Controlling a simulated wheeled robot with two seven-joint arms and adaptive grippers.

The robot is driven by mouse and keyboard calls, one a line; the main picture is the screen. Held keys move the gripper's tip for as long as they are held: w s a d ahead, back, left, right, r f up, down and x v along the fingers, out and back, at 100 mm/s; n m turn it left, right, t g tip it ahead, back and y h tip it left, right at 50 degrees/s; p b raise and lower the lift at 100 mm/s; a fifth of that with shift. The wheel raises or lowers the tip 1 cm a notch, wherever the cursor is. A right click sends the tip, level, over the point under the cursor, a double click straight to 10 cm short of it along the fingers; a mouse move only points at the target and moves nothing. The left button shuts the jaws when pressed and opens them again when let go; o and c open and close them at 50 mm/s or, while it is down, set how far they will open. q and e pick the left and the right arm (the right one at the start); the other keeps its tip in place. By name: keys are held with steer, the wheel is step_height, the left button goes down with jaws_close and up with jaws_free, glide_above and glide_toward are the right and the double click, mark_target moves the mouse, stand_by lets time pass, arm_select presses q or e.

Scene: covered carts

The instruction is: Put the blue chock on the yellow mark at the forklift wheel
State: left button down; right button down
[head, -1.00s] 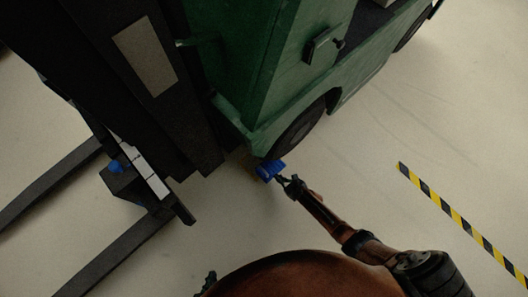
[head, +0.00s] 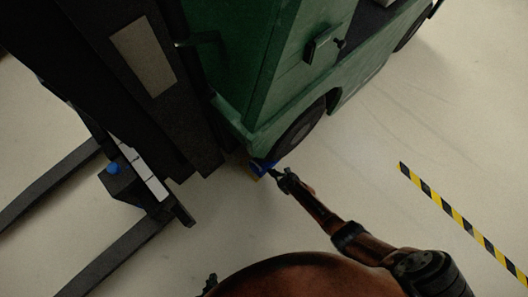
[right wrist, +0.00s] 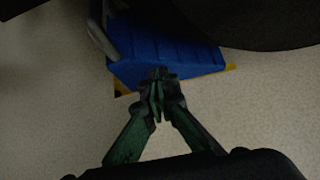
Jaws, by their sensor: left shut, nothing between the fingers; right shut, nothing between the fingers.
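The blue chock (head: 262,166) lies on the floor against the front wheel (head: 303,124) of the green forklift. In the right wrist view the chock (right wrist: 170,45) shows a ribbed blue face and a grey handle, with the dark wheel (right wrist: 265,20) just beyond. Corners of the yellow mark (right wrist: 231,67) show from under its edges. My right gripper (head: 278,174) is shut, its fingertips at the near edge of the chock; it also shows in the right wrist view (right wrist: 157,78). My left gripper (head: 209,281) is at the bottom edge, mostly hidden by my body.
The green forklift body (head: 270,60) and its dark mast stand above the chock. Its forks (head: 50,180) reach out low at the left. A yellow and black floor stripe (head: 450,210) runs at the right. The floor between stripe and forklift is clear.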

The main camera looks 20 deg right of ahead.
steer(key=shift+w+a, duration=0.3)
steer(key=shift+w, duration=0.35)
steer(key=shift+w+a, duration=0.25)
steer(key=shift+w, duration=0.35)
steer(key=shift+s+d+r, duration=0.15)
steer(key=shift+s+d, duration=0.2)
steer(key=shift+s, duration=0.35)
steer(key=shift+s+d+r, duration=0.1)
steer(key=shift+s+d, duration=0.2)
steer(key=shift+s, duration=0.35)
steer(key=s, duration=0.1)
steer(key=s+d+p, duration=0.1)
steer(key=s, duration=0.1)
steer(key=s+d, duration=0.1)
steer(key=s, duration=0.1)
steer(key=shift+s+r+p, duration=0.1)
steer(key=shift+r+p, duration=0.2)
steer(key=shift+p, duration=0.05)
steer(key=shift+s+d+r+p, duration=0.15)
steer(key=shift+s+d, duration=0.35)
steer(key=shift+s, duration=0.7)
steer(key=shift+s+d+r+p, duration=0.15)
steer(key=shift+s+d, duration=0.35)
steer(key=shift+s, duration=0.7)
steer(key=shift+s+d+r+p, duration=0.15)
steer(key=shift+s+d, duration=0.35)
steer(key=shift+s, duration=0.7)
